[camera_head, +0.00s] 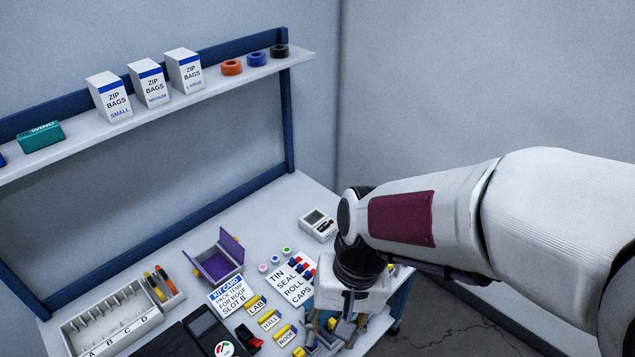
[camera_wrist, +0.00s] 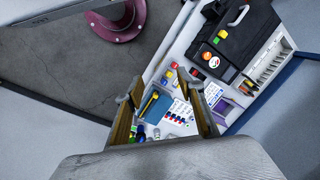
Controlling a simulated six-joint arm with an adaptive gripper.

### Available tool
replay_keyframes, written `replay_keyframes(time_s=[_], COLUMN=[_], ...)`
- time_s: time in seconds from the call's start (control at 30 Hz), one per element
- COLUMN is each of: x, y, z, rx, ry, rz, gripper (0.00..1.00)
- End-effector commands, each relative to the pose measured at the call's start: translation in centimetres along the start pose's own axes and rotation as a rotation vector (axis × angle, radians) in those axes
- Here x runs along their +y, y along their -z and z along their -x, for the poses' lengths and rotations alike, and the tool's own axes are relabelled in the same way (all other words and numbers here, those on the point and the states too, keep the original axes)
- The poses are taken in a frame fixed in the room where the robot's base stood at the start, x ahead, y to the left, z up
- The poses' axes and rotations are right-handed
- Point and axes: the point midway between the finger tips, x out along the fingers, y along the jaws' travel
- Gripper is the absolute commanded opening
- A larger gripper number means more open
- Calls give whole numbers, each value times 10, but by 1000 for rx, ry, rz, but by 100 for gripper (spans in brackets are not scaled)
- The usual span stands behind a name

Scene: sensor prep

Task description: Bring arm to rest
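My gripper (camera_head: 337,325) hangs from my arm over the right front part of the workbench in the head view, pointing down. In the wrist view its two fingers stand wide apart, so my gripper (camera_wrist: 160,96) is open, with nothing held between them. Below and between the fingers lie a blue tray (camera_wrist: 157,116) with a yellow and black item and the white caps card (camera_wrist: 178,112). My gripper appears above the bench, apart from these things. In the head view my wrist hides part of the bench's right end.
The caps card, an open purple box (camera_head: 216,262), a kit card (camera_head: 231,296), yellow-marked labels and a black case (camera_head: 170,342) crowd the bench. A shelf (camera_head: 150,118) with zip-bag boxes runs along the wall. Open floor lies right of the bench.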

Motion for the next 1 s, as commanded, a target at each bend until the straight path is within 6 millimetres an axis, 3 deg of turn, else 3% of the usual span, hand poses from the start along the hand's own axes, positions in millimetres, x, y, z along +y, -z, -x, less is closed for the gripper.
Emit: replay_keyframes(time_s=[0.5,1.0], x=[58,104], y=[-24,-49], z=[63,113], rx=[179,383], ry=[-70,-141], rz=[147,132], gripper=[38,38])
